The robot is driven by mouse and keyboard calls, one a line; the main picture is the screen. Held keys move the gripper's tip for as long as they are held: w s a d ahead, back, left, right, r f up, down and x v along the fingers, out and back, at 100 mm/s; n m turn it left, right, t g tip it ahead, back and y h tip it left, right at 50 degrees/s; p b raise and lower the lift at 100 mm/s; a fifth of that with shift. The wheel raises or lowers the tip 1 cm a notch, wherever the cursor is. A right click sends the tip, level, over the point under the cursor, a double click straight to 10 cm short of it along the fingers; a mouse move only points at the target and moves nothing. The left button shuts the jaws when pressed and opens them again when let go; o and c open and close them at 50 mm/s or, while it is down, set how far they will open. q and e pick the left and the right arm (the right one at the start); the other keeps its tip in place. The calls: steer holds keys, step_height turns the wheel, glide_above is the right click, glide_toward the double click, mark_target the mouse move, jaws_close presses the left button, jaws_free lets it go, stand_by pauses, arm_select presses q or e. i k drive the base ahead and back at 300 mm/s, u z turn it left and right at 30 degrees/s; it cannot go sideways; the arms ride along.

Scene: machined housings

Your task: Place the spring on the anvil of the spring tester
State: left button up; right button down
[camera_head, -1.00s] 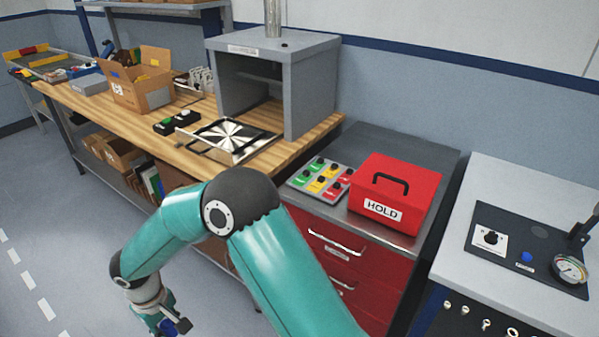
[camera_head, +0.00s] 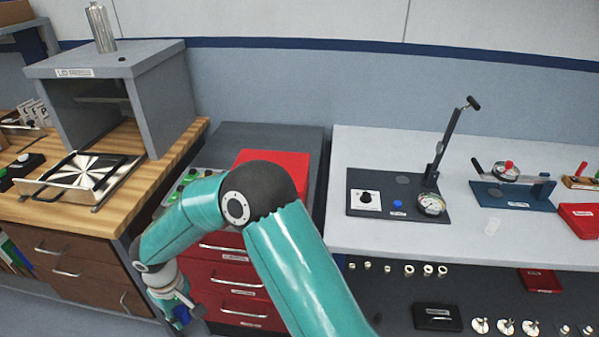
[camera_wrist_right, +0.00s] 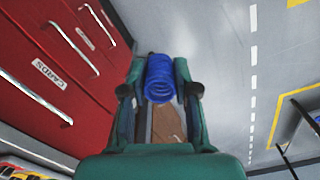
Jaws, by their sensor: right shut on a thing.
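My right gripper (camera_head: 182,316) is low in front of the red drawer cabinet in the head view, partly hidden by its own arm. The right wrist view shows the gripper (camera_wrist_right: 160,88) shut on a blue coil spring (camera_wrist_right: 160,78), held between its two fingers above the floor. On the light bench to the right stands a device with a black base (camera_head: 375,208), a raised lever (camera_head: 451,136), a dial gauge (camera_head: 430,204) and a faint round disc; it looks like the spring tester, though its label is unreadable. No spring shows on it. My left gripper is out of view.
The red drawer cabinet (camera_head: 232,277), carrying a red box (camera_head: 272,165), stands between the wooden bench (camera_head: 135,173) and the light bench (camera_head: 350,148). A blue-based gauge device (camera_head: 513,196) stands right of the black one. Small rings and discs lie on the shelf below.

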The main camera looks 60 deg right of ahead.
mark_target(403, 178)
steer(key=u, duration=0.9)
steer(key=i, duration=0.15)
steer(key=z, duration=2.15)
